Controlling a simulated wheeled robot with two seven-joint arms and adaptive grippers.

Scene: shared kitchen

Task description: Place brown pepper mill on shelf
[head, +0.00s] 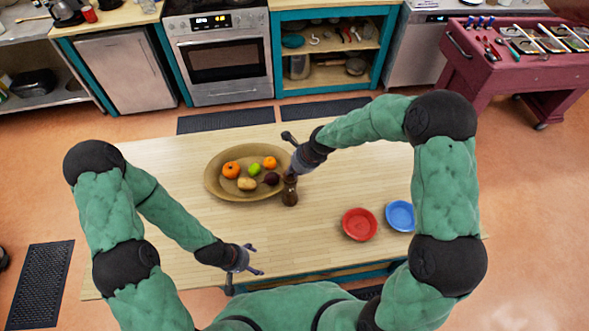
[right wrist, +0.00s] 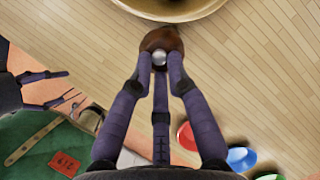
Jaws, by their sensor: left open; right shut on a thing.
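The brown pepper mill (head: 289,191) stands upright on the wooden table, just right of the oval fruit tray. My right gripper (head: 290,172) is shut on its top from above. In the right wrist view, the mill (right wrist: 160,40) shows its brown body and silver knob between the fingers (right wrist: 160,62). My left gripper (head: 252,260) is open and empty, low over the near left part of the table. The open shelf (head: 328,62) is in the teal cabinet across the aisle, beside the oven.
The tan oval tray (head: 222,190) holds several fruits. A red bowl (head: 359,224) and a blue bowl (head: 400,215) sit at the table's right. The shelf holds pots and small items, with some bare board. Dark mats (head: 225,121) lie on the floor between.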

